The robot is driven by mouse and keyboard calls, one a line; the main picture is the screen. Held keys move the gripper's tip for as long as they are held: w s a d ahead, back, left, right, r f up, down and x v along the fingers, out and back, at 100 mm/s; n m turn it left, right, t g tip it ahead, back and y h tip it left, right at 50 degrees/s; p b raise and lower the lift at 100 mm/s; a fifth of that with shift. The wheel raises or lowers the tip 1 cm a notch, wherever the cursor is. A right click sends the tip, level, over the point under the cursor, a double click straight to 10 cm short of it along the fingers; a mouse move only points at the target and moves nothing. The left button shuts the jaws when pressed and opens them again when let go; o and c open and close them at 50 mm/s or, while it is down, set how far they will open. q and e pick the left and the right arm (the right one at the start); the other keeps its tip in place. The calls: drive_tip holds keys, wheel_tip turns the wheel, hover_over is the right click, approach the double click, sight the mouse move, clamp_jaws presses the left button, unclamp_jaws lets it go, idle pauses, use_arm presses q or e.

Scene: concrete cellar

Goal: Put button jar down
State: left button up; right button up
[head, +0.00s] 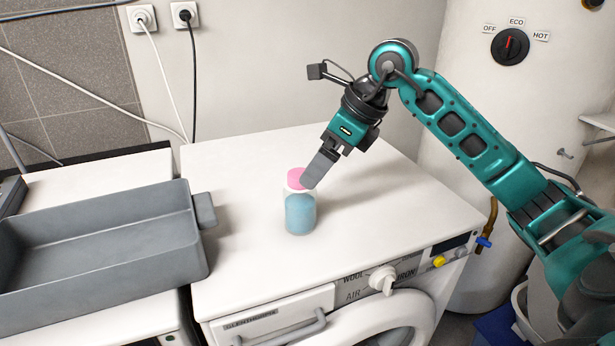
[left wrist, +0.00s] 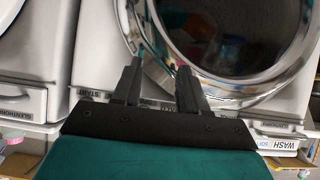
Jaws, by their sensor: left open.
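The button jar (head: 300,212), clear with blue contents and a pink lid, is upright on the white washing machine top (head: 380,190) in the head view. Its base appears to touch the surface. My right gripper (head: 312,180) reaches down from the upper right, with a grey finger overlapping the right side of the lid. The other finger is hidden, so I cannot tell whether the jaws grip the jar. My left gripper (left wrist: 160,68) shows in the left wrist view, fingers apart and empty, facing a washing machine's round door (left wrist: 225,45).
A grey tray (head: 110,272) stands left of the jar, its handle overhanging the washing machine top. A white boiler (head: 480,120) stands behind on the right. The top is clear around the jar, and the machine's front edge lies nearby.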

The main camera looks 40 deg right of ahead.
drive_tip(key=v, duration=0.4)
idle(0.5)
drive_tip(key=shift+s, duration=0.1)
